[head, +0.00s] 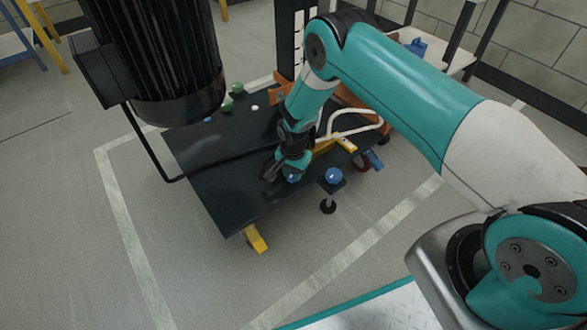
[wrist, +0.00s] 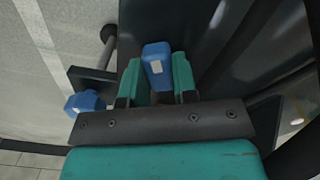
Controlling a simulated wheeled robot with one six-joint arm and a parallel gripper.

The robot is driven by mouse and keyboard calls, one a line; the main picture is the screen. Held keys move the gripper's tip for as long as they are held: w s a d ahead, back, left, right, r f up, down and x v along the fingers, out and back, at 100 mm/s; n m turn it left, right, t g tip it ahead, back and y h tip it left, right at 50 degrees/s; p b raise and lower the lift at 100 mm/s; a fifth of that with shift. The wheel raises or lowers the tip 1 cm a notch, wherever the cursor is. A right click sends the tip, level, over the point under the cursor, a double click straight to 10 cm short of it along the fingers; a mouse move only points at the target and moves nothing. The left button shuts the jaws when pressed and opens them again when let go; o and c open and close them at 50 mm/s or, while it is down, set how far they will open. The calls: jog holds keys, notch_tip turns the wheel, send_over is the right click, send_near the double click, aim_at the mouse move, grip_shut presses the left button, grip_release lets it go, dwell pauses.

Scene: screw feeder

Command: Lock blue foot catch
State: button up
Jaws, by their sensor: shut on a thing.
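My gripper (head: 287,174) is low over the front right part of the black machine top, pointing down. In the wrist view its two teal fingers (wrist: 158,82) are closed on a blue block (wrist: 157,62) with a pale face. Only a little of that block (head: 292,179) shows in the head view. A second blue knob (head: 333,175) sits on a small bracket at the front right edge, apart from my gripper; it also shows in the wrist view (wrist: 84,103). A blue pedal-like part (head: 374,160) sticks out low at the right side. I cannot tell which part is the foot catch.
The black top (head: 222,190) has green knobs (head: 238,88) at the back. A yellow foot part (head: 256,239) sticks out at the front. A yellow-marked bar (head: 346,145) and white tube (head: 362,115) are close to my arm. The floor in front is clear.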

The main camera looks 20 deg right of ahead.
aim_at(293, 173)
jog(key=m+p, duration=0.1)
jog(key=m, duration=0.4)
dwell(0.8)
jog(key=o, duration=0.9)
notch_tip(293, 173, up, 17)
jog(key=p, duration=0.7)
jog(key=shift+r, duration=0.2)
